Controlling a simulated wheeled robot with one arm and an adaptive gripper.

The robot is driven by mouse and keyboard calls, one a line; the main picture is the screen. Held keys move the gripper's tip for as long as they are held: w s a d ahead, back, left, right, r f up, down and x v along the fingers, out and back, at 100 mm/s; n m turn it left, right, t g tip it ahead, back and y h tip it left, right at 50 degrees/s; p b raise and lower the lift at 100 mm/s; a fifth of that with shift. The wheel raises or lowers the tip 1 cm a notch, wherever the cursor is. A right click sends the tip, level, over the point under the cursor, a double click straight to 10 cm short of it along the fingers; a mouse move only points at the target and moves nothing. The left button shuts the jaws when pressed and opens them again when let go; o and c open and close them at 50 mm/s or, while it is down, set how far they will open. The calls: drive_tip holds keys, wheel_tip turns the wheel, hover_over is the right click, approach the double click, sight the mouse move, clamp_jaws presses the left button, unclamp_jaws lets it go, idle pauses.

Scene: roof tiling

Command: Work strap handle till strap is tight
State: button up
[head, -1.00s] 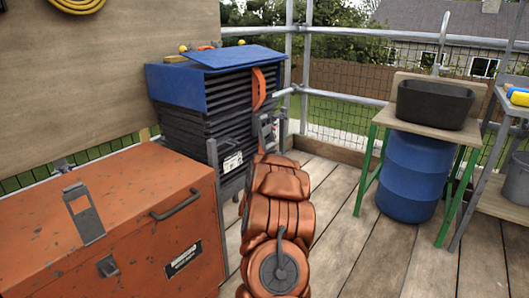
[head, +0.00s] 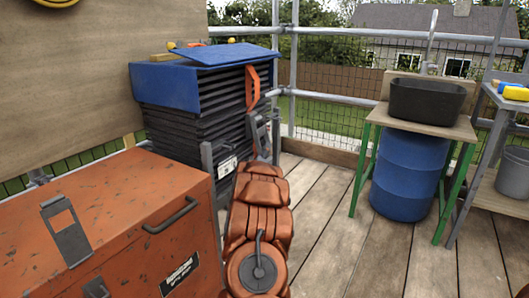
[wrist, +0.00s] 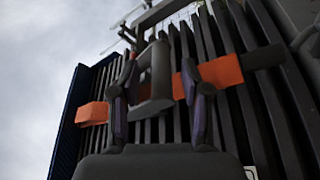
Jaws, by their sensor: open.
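The orange strap (head: 252,88) runs down the front of the dark tile stack (head: 200,120). In the wrist view it crosses the tiles on both sides of my gripper (wrist: 160,62), with one stretch on the right (wrist: 212,73) and a shorter one on the left (wrist: 92,114). The dark grey strap handle (wrist: 154,80) is between my two fingers. The fingers are open, one on each side of it, and I cannot tell whether either touches it. In the head view my arm hides the lower strap, and the handle cannot be told apart from my gripper.
A blue cover (head: 170,84) lies over the stack's top. An orange toolbox (head: 110,215) stands close on the left. On the right are a blue barrel (head: 410,175), a green-legged bench with a black tub (head: 428,98), and a grey bucket (head: 513,172). Plank floor between is clear.

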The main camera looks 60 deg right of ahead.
drive_tip(key=shift+b+x, duration=0.4)
drive_tip(key=shift+x, duration=0.8)
drive_tip(key=shift+c, duration=0.4)
clamp_jaws()
